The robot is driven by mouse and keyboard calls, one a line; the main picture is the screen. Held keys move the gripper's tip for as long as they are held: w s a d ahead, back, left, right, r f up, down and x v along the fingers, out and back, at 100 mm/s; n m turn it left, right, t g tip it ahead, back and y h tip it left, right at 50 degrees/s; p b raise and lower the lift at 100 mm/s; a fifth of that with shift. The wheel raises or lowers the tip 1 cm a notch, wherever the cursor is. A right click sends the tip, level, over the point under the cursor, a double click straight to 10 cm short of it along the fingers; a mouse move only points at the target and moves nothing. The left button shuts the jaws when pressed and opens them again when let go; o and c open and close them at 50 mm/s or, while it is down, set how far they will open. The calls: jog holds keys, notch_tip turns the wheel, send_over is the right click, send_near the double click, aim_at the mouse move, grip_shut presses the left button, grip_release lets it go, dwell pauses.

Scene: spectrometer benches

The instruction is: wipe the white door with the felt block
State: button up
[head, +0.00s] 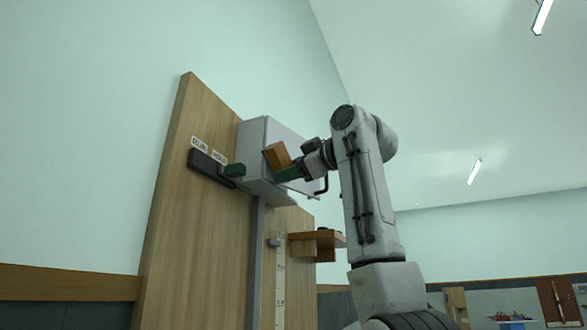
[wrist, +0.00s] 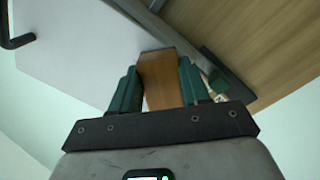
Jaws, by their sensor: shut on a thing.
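The white door (head: 287,137) is the face of a pale box fixed high on a wooden board, with a black bar handle (head: 322,187) near its lower right. In the wrist view the door (wrist: 80,45) fills the upper left, with the handle (wrist: 10,30) at the far left edge. My gripper (head: 285,172) is shut on the orange-brown felt block (head: 276,156), which is tilted in front of the door. In the wrist view the block (wrist: 160,75) sits between the green fingers of my gripper (wrist: 159,67). I cannot tell whether the block touches the door. Its far face is hidden.
A dark rail (head: 207,168) with a green piece (head: 235,170) sits left of the box, under two labels. A grey post (head: 256,260) runs down below the box. A small wooden shelf (head: 315,238) juts out lower right. Open air lies right of my arm.

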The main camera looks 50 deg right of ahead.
jog(key=shift+w+p, duration=0.3)
jog(key=shift+w, duration=0.1)
jog(key=shift+d, duration=0.1)
jog(key=d+p, duration=0.3)
jog(key=shift+d, duration=0.4)
jog(key=shift+w, duration=0.15)
jog(key=shift+a, duration=0.15)
jog(key=shift+a+b, duration=0.45)
jog(key=shift+a, duration=1.4)
